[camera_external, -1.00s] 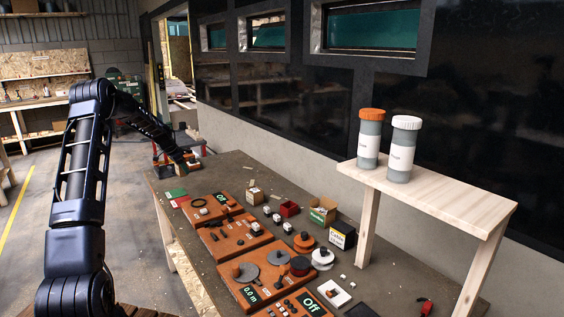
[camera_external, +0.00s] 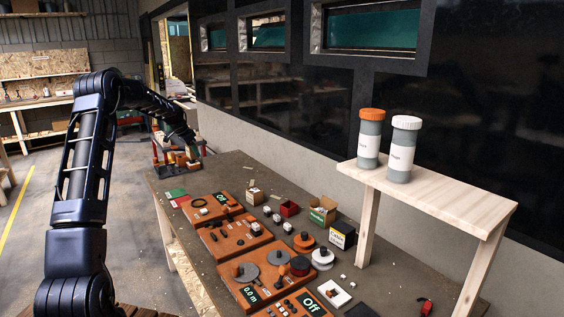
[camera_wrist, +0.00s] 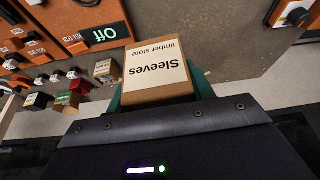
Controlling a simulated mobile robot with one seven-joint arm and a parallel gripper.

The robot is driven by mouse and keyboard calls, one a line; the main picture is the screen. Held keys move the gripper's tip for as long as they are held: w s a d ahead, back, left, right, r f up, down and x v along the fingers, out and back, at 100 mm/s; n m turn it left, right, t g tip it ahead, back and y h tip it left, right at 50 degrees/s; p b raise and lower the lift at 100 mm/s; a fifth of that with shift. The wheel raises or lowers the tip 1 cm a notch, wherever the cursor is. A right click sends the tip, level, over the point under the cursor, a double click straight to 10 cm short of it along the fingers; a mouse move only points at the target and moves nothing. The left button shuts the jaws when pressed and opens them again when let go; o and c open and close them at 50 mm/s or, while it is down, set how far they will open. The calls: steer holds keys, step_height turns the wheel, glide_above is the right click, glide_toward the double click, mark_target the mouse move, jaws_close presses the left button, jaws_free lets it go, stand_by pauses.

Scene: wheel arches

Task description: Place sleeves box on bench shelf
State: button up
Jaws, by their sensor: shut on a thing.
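The sleeves box (camera_wrist: 158,68), a small brown carton with a white label reading "Sleeves timber store", sits between the green fingers of my gripper (camera_wrist: 160,88) in the wrist view. My gripper is shut on it. In the outside view my gripper (camera_external: 193,146) is at the far end of the workbench, and the box is too small there to make out clearly. The bench shelf (camera_external: 455,205), a pale wooden board on legs, stands at the near right, well away from my gripper.
Two grey bottles, one with an orange cap (camera_external: 370,138) and one with a white cap (camera_external: 404,148), stand on the shelf's far left part. Its right part is bare. Orange panels (camera_external: 235,238), small boxes and spools crowd the workbench (camera_external: 235,165) below.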

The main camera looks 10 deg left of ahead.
steer(key=w+d+r+m, duration=0.1)
steer(key=w+d+r, duration=0.15)
steer(key=d, duration=0.65)
steer(key=w+d+r, duration=0.1)
steer(key=d+r, duration=0.2)
steer(key=d, duration=0.6)
steer(key=s+d+r+m, duration=0.1)
steer(key=s+d+r, duration=0.35)
steer(key=d, duration=1.05)
steer(key=s+d+r+m+g+h, duration=0.1)
steer(key=s+d+r, duration=0.35)
steer(key=d, duration=0.95)
steer(key=s+d+r, duration=0.2)
steer(key=d+r, duration=0.4)
steer(key=d, duration=0.9)
step_height(320, 180, up, 19)
steer(key=m, duration=0.2)
glide_above(465, 188)
steer(key=a, duration=0.1)
steer(key=shift+g, duration=0.3)
steer(key=f, duration=1.8)
steer(key=shift+s+a+f, duration=0.2)
steer(key=shift+s+f, duration=0.1)
steer(key=shift+f, duration=0.1)
